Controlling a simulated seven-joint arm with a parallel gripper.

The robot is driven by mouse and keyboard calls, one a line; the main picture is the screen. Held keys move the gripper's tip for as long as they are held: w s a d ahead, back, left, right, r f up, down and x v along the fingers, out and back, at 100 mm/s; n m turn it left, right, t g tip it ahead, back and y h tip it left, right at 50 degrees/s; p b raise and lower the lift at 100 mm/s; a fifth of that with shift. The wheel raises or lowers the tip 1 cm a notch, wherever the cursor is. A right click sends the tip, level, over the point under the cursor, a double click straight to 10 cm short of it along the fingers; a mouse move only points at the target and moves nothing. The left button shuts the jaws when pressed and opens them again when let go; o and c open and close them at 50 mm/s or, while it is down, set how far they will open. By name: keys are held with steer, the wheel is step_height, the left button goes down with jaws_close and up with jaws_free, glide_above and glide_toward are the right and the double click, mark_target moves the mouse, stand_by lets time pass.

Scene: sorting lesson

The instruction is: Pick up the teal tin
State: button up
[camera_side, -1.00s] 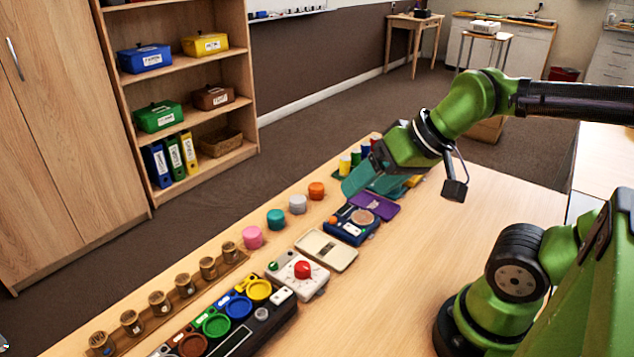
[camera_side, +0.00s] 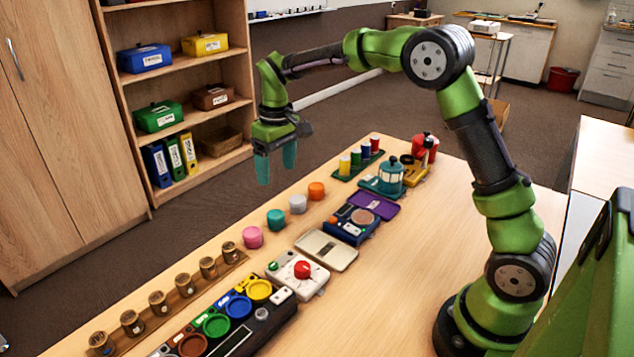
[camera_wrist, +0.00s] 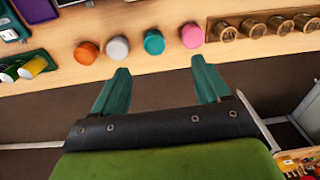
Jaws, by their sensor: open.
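The teal tin (camera_side: 275,219) is a small round tin standing on the table, in a row between the pink tin (camera_side: 252,237) and the white tin (camera_side: 297,203). An orange tin (camera_side: 316,190) ends that row. My gripper (camera_side: 275,167) is open and empty, pointing down, above and behind the row in the side view. In the wrist view the teal tin (camera_wrist: 154,42) lies ahead of my open gripper (camera_wrist: 158,78), roughly centred between the two teal fingers. The fingers are apart from it.
A wooden rack (camera_side: 168,303) with several small wooden jars runs along the table edge beside the pink tin. A white box with a red knob (camera_side: 298,273) and a cream tray (camera_side: 327,250) lie nearer. The shelf unit (camera_side: 185,89) stands behind the table.

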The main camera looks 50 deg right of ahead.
steer(key=w, duration=0.2)
steer(key=n, duration=0.2)
glide_above(276, 214)
steer(key=shift+g, duration=0.3)
steer(key=f, duration=1)
steer(key=shift+w+a+f, duration=0.15)
steer(key=shift+a+f, duration=0.05)
steer(key=shift+d+f, duration=0.2)
steer(key=shift+f, duration=2.5)
steer(key=c, duration=1.1)
steer(key=shift+r, duration=0.1)
steer(key=shift+r, duration=0.1)
